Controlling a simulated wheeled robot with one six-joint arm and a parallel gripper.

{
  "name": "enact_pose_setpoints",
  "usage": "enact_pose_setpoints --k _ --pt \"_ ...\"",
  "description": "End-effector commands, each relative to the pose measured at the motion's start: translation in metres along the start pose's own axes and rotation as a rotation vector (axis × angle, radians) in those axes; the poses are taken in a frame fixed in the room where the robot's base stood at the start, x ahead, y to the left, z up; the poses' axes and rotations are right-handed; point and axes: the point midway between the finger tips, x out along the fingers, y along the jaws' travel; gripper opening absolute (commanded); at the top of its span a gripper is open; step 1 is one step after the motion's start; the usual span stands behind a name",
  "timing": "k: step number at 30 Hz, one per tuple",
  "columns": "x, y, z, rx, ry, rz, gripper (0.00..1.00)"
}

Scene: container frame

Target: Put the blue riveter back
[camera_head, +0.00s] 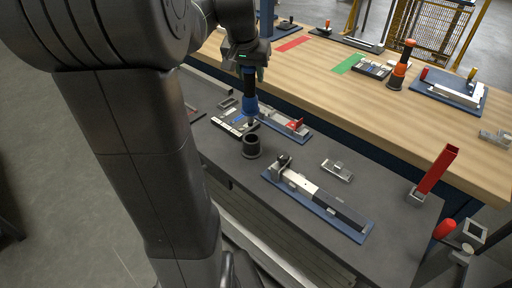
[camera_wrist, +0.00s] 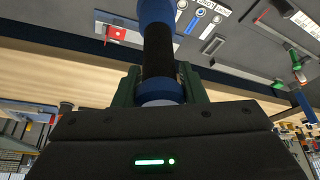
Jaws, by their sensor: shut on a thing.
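The blue riveter (camera_head: 250,104) hangs upright, blue part down, below my gripper (camera_head: 247,62). My gripper is shut on its upper end. In the wrist view the riveter (camera_wrist: 158,52) rises from between the two dark green fingers of my gripper (camera_wrist: 160,90), with a black grip and blue ends. A dark round holder (camera_head: 251,146) with an open top stands on the grey bench. The riveter's lower tip is above the bench, behind the holder in the picture and apart from it. The holder looks empty.
On the grey bench (camera_head: 220,160) are a tray of small parts (camera_head: 234,123), a blue plate with a red clamp (camera_head: 290,128), a long fixture on a blue plate (camera_head: 318,200) and a red upright post (camera_head: 437,170). An orange riveter (camera_head: 400,68) stands on the wooden table (camera_head: 330,90) behind.

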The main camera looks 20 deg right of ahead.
Motion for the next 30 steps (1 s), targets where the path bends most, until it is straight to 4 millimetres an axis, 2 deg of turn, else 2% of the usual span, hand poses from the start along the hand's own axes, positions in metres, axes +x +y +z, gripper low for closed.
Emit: enact_pose_setpoints --k 7,19,30 --pt "0.038 0.003 0.018 -0.005 -0.005 0.000 0.14" --pt "0.081 0.003 0.036 -0.003 -0.003 -0.001 0.14" --pt "0.088 0.003 0.038 -0.004 0.000 -0.002 0.14"
